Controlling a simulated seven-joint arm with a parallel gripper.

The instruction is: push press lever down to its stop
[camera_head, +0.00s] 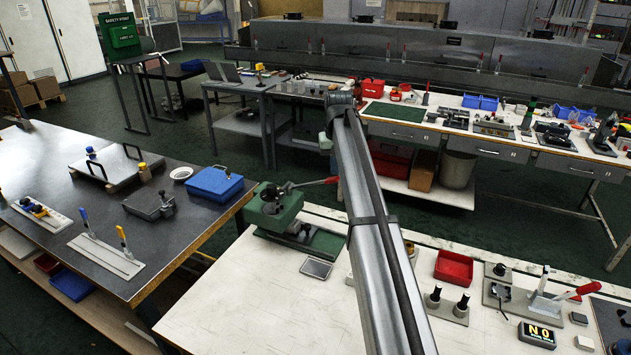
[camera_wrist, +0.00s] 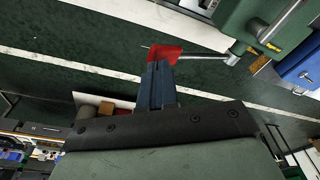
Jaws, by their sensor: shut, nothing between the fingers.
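The green press (camera_head: 273,211) stands at the back left of the white bench. Its lever (camera_head: 310,183) sticks out to the right, close to level, with a red handle that meets the edge of my arm in the picture. In the wrist view the red handle (camera_wrist: 165,54) lies just beyond the fingertips of my gripper (camera_wrist: 158,68), with the grey lever rod running right to the green press body. The dark fingers are shut together and empty. They overlap the handle's near edge in the picture; I cannot tell whether they touch it. In the head view my arm hides the fingers.
A small grey plate (camera_head: 316,268) lies in front of the press. A red bin (camera_head: 453,267), a post stand (camera_head: 447,306), a red-handled clamp (camera_head: 565,297) and a display reading NO (camera_head: 537,335) are at the right. The bench's left front is clear.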

